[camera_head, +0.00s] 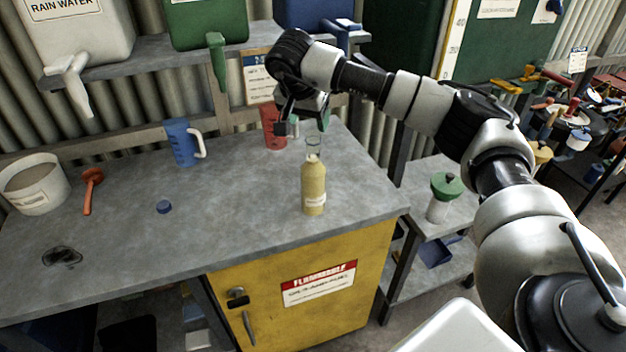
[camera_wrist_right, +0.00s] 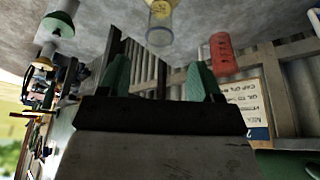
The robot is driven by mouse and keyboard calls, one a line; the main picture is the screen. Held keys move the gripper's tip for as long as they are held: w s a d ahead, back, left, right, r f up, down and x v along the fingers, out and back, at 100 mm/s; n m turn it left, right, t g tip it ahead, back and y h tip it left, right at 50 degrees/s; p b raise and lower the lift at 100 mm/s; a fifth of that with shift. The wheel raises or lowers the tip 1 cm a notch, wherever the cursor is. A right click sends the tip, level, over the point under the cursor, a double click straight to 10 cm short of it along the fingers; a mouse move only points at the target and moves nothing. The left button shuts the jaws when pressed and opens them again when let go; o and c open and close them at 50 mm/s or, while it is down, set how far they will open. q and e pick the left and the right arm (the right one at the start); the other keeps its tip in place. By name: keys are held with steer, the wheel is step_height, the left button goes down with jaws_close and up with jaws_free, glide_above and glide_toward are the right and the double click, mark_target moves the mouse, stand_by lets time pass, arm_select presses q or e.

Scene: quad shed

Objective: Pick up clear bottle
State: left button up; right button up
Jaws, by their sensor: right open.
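A bottle with yellowish contents and a pale label (camera_head: 313,188) stands upright near the front right of the grey bench. A clear, glass-like piece (camera_head: 313,146) shows at its top; I cannot tell whether it is part of the bottle or stands behind it. In the right wrist view, which is upside down, the clear piece (camera_wrist_right: 159,30) is beyond the fingers, with yellow at the top edge. My right gripper (camera_head: 303,123) is open and empty, above the bench behind the bottle. Its two green fingers (camera_wrist_right: 158,82) are spread apart. My left gripper is out of view.
A red container (camera_head: 272,127) stands close to the right gripper, and also shows in the wrist view (camera_wrist_right: 222,54). A blue jug (camera_head: 182,142), red-orange funnel (camera_head: 91,181), blue cap (camera_head: 163,207) and pale bucket (camera_head: 34,185) are on the left. The bench between jug and bottle is clear.

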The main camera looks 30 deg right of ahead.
mark_target(313, 139)
steer(key=p+x, duration=0.1)
steer(key=x, duration=0.2)
steer(key=shift+d+f, duration=0.1)
steer(key=shift+f, duration=0.05)
steer(key=p+x, duration=0.2)
steer(key=x, duration=0.2)
steer(key=shift+f, duration=0.3)
steer(key=shift+r, duration=0.1)
jaws_close()
